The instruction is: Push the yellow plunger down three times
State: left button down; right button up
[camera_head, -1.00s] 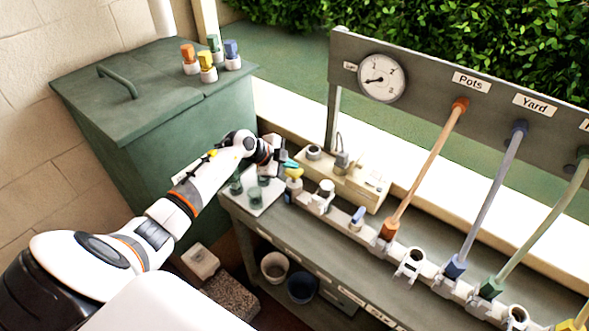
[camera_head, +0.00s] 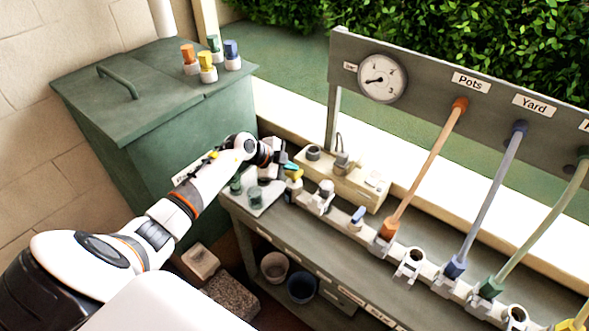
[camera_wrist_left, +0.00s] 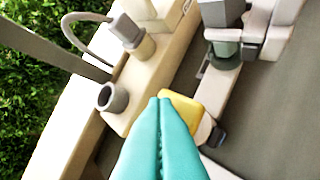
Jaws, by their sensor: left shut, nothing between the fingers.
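The yellow plunger (camera_head: 294,174) stands at the near-left end of the white pipe on the bench in the head view. In the left wrist view its yellow top (camera_wrist_left: 186,108) shows just beyond and right of my fingertips, partly covered by them. My left gripper (camera_head: 289,165) is over the plunger's end of the pipe. Its teal fingers (camera_wrist_left: 160,102) are shut together with nothing between them. The tips overlap the yellow top's edge in the wrist view; I cannot tell whether they touch it. My right gripper is not in view.
A beige box (camera_head: 350,185) with a grey knob stands behind the pipe. Green cups sit on a pale tray (camera_head: 262,204) beside my gripper. Coloured hoses run from the pipe to a grey board with a gauge (camera_head: 382,78). A green bin (camera_head: 160,100) stands left.

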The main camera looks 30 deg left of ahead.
aim_at(290, 173)
pick_arm(q)
jog(key=shift+f, duration=0.8)
dwell(0.5)
jog(key=shift+r+p, duration=1.15)
jog(key=shift+r, duration=0.05)
jog(key=shift+r+p, duration=0.55)
jog(key=shift+p, duration=0.05)
notch_tip(290, 173, up, 5)
jog(key=p, duration=0.6)
